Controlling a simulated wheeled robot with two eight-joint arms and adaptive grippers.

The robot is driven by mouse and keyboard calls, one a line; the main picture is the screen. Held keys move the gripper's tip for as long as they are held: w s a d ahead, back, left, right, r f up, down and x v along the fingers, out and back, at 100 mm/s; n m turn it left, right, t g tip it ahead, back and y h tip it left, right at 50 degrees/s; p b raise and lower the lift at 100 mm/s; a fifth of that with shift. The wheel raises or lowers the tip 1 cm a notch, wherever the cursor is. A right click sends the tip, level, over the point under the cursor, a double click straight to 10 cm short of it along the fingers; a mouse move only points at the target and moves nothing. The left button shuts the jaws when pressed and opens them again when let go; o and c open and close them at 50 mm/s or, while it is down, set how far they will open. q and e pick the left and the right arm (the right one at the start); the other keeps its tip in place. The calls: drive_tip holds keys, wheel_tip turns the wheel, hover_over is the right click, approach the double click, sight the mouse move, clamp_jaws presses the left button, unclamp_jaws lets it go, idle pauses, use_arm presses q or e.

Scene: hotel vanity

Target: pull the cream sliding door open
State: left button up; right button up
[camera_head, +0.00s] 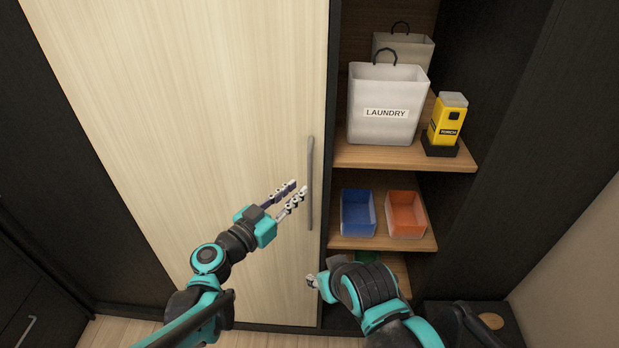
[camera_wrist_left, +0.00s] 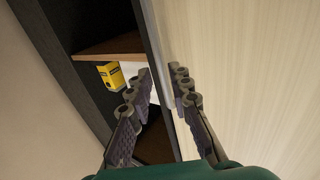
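The cream sliding door (camera_head: 190,120) covers the left and middle of the closet in the head view. It has a long vertical grey handle (camera_head: 310,185) near its right edge. My left gripper (camera_head: 298,192) is in front of the door, just left of the handle. Its two fingers are apart; they also show spread in the left wrist view (camera_wrist_left: 160,88), with the door's edge region between and beyond them. I cannot tell whether they touch the handle. My right gripper (camera_head: 312,282) is low, near the door's bottom right; its fingers are mostly hidden by its wrist.
A dark panel (camera_head: 500,180) bounds the closet on the right.

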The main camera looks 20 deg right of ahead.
use_arm(q)
drive_tip(key=b+x, duration=0.1)
drive_tip(key=x, duration=0.5)
drive_tip(key=shift+w+d, duration=0.15)
drive_tip(key=shift+d, duration=0.15)
clamp_jaws()
